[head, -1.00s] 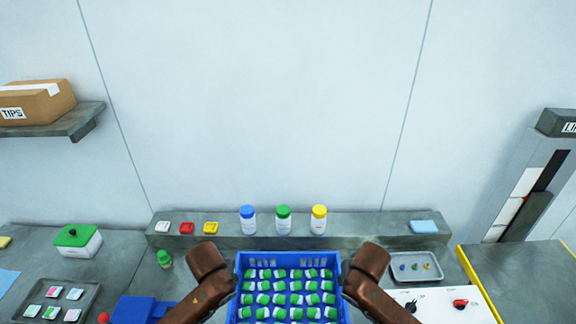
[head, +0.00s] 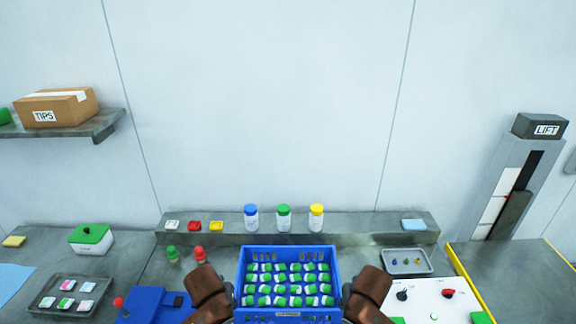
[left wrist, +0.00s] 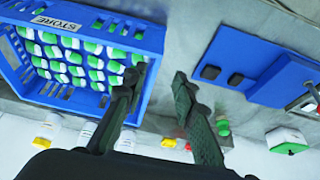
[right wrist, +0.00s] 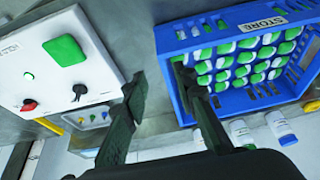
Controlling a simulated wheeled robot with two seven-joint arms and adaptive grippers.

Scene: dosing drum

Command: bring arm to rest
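A blue crate (head: 335,268) filled with several green-capped white vials stands between my two arms in the head view. It bears a STORE label, seen in the left wrist view (left wrist: 57,24) and the right wrist view (right wrist: 263,23). My left gripper (left wrist: 160,72) is open at one side wall of the crate, one finger overlapping the wall and the other outside. My right gripper (right wrist: 160,75) is open at the opposite wall, one finger over the crate and one outside. No vial shows between the fingers. In the head view my forearms hide the fingertips.
A ledge behind carries blue (head: 251,218), green (head: 283,218) and yellow-capped bottles (head: 316,218). A blue device (head: 150,306) lies left of my left arm, with green (head: 172,254) and red-capped jars (head: 199,255) behind. A white control panel (head: 430,300) and grey tray (head: 408,262) are right.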

